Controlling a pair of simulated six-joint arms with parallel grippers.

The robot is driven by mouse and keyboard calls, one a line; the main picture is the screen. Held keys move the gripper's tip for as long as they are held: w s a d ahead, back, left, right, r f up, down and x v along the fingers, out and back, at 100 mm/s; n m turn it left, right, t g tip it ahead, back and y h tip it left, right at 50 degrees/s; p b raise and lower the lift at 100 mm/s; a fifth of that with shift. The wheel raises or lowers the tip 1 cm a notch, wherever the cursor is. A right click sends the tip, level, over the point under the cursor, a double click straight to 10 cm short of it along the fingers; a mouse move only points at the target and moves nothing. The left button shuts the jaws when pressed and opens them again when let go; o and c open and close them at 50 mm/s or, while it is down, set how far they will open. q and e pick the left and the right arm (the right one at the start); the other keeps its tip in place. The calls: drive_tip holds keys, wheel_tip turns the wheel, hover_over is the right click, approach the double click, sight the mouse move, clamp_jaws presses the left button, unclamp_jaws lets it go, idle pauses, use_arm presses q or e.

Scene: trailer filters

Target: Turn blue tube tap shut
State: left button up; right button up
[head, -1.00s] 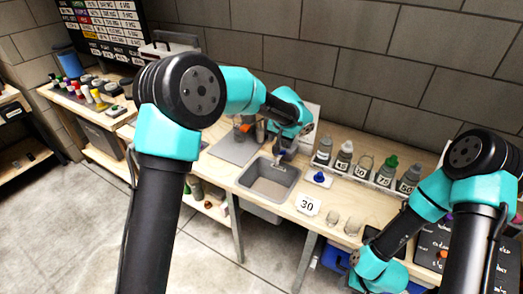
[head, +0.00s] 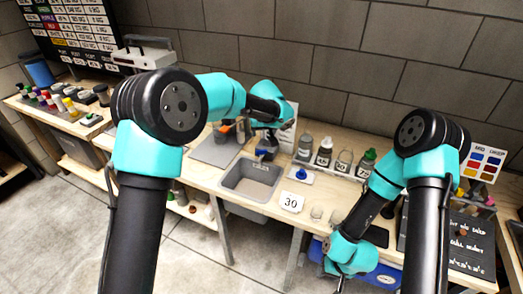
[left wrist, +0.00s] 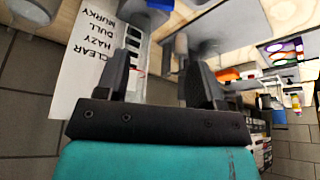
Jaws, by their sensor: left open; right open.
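I cannot make out a blue tube tap for certain. A small blue-topped piece (head: 301,174) sits on a white base on the bench, right of the sink (head: 228,181). My left gripper (head: 267,150) is behind the sink, above the bench, left of that piece. In the left wrist view my left gripper (left wrist: 162,82) is open, its two dark fingers apart with nothing clearly between them. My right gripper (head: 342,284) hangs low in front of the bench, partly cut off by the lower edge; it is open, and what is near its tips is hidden.
Several bottles (head: 325,152) stand along the wall behind the bench. A blue container (head: 385,278) is below the bench behind my right arm. A clarity chart (left wrist: 85,60) is close to my left gripper.

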sight(261, 151)
use_arm(q)
drive_tip(key=x, duration=1.5)
drive_tip(key=shift+w+a+f, duration=0.1)
drive_tip(key=shift+w+f, duration=0.1)
drive_tip(key=shift+f, duration=0.15)
drive_tip(key=c, duration=0.7)
drive_tip(key=shift+o, duration=0.2)
drive_tip(key=shift+m, duration=0.5)
drive_tip(key=shift+a+m+h, duration=0.1)
drive_tip(key=shift+m+h, duration=1)
drive_tip(key=shift+m, duration=1.3)
